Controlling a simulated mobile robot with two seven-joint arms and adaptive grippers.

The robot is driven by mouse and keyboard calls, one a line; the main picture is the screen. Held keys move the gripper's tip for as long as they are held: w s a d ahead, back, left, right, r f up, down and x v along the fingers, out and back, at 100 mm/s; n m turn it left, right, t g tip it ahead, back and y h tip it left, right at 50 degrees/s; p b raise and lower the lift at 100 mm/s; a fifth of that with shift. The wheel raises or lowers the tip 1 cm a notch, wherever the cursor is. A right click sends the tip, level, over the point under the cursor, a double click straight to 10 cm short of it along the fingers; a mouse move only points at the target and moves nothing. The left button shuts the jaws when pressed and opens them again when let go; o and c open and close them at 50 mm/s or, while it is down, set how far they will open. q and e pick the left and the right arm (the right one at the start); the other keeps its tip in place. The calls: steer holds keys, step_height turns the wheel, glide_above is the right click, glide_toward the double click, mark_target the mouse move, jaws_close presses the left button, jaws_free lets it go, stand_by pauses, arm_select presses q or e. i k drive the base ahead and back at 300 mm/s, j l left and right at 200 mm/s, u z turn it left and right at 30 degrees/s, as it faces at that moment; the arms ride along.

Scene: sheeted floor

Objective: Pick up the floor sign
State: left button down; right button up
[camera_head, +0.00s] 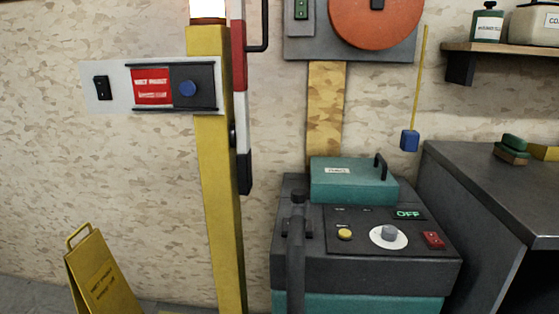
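A yellow floor sign (100,275) with a handle loop on top and dark lettering stands at the lower left, near the foot of the wall. It looks slightly tilted, and its lower part is cut off by the bottom edge of the picture. Neither my left nor my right gripper shows in the head view.
A yellow post (218,170) with a control panel (118,88) and a red-white barrier arm (240,100) stands right of the sign. A dark and teal machine (360,260) with a lever is further right, beside a dark cabinet (480,190). Wall between sign and post is bare.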

mark_target(98, 285)
steer(key=u, duration=1.3)
steer(key=i+j+z, duration=0.25)
steer(key=i+j, duration=0.25)
steer(key=i, duration=0.3)
steer(key=i+j+z, duration=0.3)
steer(key=i+j, duration=0.35)
steer(key=i, duration=0.15)
